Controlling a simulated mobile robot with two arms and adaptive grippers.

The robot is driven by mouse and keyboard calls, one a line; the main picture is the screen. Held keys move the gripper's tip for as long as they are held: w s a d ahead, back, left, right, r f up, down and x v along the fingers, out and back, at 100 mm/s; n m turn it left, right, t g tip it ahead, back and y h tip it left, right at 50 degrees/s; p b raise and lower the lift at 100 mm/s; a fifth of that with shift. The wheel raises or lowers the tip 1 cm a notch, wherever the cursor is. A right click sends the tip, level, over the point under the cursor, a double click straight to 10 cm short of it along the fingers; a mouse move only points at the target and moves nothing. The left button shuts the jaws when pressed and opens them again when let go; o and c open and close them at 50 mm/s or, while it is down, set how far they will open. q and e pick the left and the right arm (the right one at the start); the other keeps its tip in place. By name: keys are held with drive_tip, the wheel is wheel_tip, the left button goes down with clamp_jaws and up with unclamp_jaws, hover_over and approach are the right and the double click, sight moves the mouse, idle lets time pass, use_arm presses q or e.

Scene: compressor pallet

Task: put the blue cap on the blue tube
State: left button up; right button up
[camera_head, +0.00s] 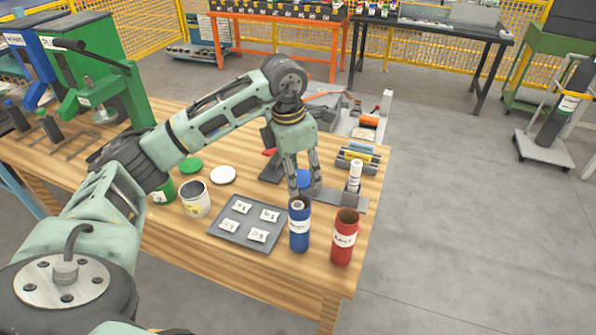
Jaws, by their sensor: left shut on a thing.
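The blue tube (300,238) stands upright near the front edge of the wooden table, with a white label and an open top. My left gripper (304,186) points down just behind and above the tube's mouth. It is shut on the blue cap (304,178), which shows between its two fingers. The cap is apart from the tube. The fingers partly hide the cap. My right gripper is not in view.
A red tube (344,240) stands right of the blue one. A grey tray (251,239) with white labelled pieces lies to the left. A white tube (195,199), a white cap (223,175) and a green cap (190,165) are farther left. A green press (110,90) stands at the back left.

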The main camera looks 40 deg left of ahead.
use_arm(q)
drive_tip(key=shift+f, duration=0.45)
drive_tip(key=shift+f+b, duration=0.35)
drive_tip(key=shift+b, duration=0.1)
drive_tip(key=shift+f+b, duration=0.55)
drive_tip(key=shift+f, duration=0.25)
wheel_tip(320, 180, down, 2)
drive_tip(key=shift+f+b, duration=0.15)
drive_tip(key=shift+b, duration=0.7)
drive_tip(key=shift+f, duration=0.3)
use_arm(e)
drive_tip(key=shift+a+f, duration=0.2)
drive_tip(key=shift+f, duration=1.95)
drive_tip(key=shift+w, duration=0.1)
use_arm(q)
drive_tip(key=shift+f+b, duration=0.1)
drive_tip(key=shift+b, duration=0.3)
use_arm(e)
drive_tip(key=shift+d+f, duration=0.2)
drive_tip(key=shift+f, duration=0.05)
use_arm(q)
drive_tip(key=shift+f+b, duration=0.45)
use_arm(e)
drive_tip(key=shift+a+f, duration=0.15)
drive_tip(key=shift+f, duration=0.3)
